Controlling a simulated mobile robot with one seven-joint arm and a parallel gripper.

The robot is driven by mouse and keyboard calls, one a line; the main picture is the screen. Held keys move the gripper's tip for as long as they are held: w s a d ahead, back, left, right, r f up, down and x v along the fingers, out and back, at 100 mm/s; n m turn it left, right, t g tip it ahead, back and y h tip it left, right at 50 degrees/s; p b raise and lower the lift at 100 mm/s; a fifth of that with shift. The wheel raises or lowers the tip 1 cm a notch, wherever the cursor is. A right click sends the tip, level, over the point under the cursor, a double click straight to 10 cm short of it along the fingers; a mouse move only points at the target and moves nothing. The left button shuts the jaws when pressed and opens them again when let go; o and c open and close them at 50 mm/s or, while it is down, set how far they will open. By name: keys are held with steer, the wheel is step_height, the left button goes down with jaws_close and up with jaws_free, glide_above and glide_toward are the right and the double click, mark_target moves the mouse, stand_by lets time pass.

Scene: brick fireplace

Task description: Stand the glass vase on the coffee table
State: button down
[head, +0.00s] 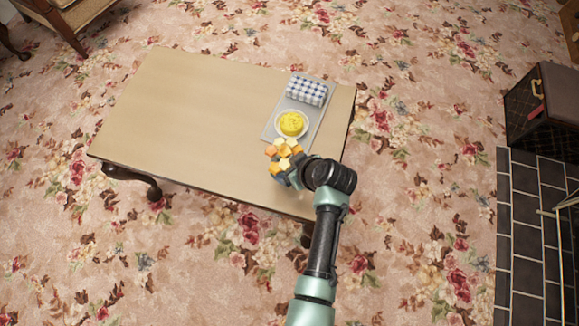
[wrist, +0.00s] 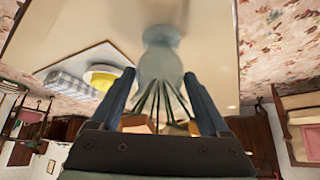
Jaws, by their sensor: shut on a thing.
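The coffee table (head: 190,100) has a plain tan top and dark carved legs. My gripper (head: 287,177) is over its near right part. In the wrist view, my gripper's two fingers (wrist: 163,88) are closed on either side of the pale glass vase (wrist: 161,66), with green stems inside it. The vase's base points at the tabletop; whether it touches cannot be told. Orange and yellow flowers (head: 284,153) show above my gripper in the head view, where they and the gripper hide the vase itself.
A grey tray (head: 270,129) on the table's right side holds a yellow-filled bowl (head: 292,123) and a blue-white checked item (head: 306,90), close behind the flowers. The table's left and middle are bare. A dark case (head: 545,100) stands by the tiled hearth (head: 525,220) at right.

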jaws_free()
